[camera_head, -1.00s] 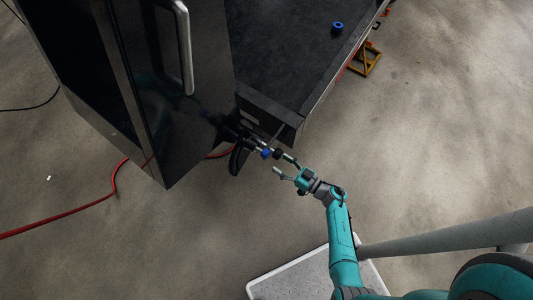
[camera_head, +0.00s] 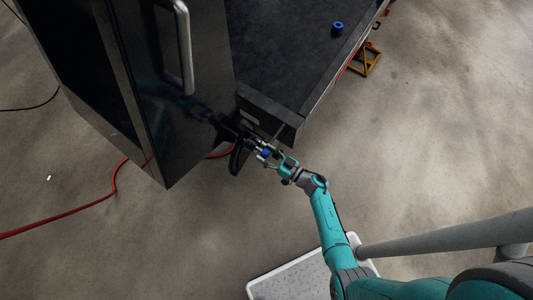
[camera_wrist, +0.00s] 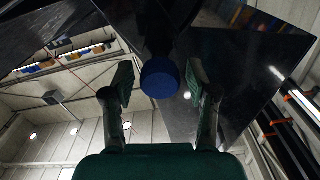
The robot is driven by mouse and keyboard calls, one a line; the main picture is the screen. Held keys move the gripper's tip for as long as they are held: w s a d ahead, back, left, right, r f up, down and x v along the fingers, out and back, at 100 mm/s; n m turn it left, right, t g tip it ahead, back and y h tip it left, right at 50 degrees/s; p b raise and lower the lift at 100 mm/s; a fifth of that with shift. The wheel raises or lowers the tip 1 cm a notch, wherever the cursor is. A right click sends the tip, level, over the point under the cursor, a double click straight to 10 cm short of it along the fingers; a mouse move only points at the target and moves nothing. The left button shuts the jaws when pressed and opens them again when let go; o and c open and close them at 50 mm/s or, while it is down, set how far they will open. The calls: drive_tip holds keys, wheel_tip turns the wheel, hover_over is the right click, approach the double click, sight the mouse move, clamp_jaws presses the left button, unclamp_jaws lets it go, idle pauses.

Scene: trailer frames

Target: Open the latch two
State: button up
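The blue-ended latch part (camera_head: 266,153) sticks out from the dark hitch at the front of the trailer in the head view. In the wrist view its round blue end (camera_wrist: 160,78) is straight ahead on a dark shaft. My gripper (camera_head: 264,157) has reached it in the head view. In the wrist view my gripper (camera_wrist: 159,84) is open, with one finger on each side of the blue end. Gaps show between the fingers and the blue end. I cannot tell which numbered latch this is.
The black trailer bed (camera_head: 290,50) carries a blue ring (camera_head: 337,27). A tall dark cabinet with a grey handle (camera_head: 184,45) stands at left. A red cable (camera_head: 75,213) lies on the floor. A yellow stand (camera_head: 367,59) is at the bed's right. Floor at right is clear.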

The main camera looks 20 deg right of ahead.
clamp_jaws()
drive_tip(key=shift+v, duration=2.1)
drive_tip(key=shift+o, duration=1.7)
unclamp_jaws()
drive_tip(key=shift+s+d, duration=0.1)
drive_tip(key=v, duration=1.1)
drive_tip(key=shift+s+d, duration=0.15)
drive_tip(key=shift+s, duration=0.15)
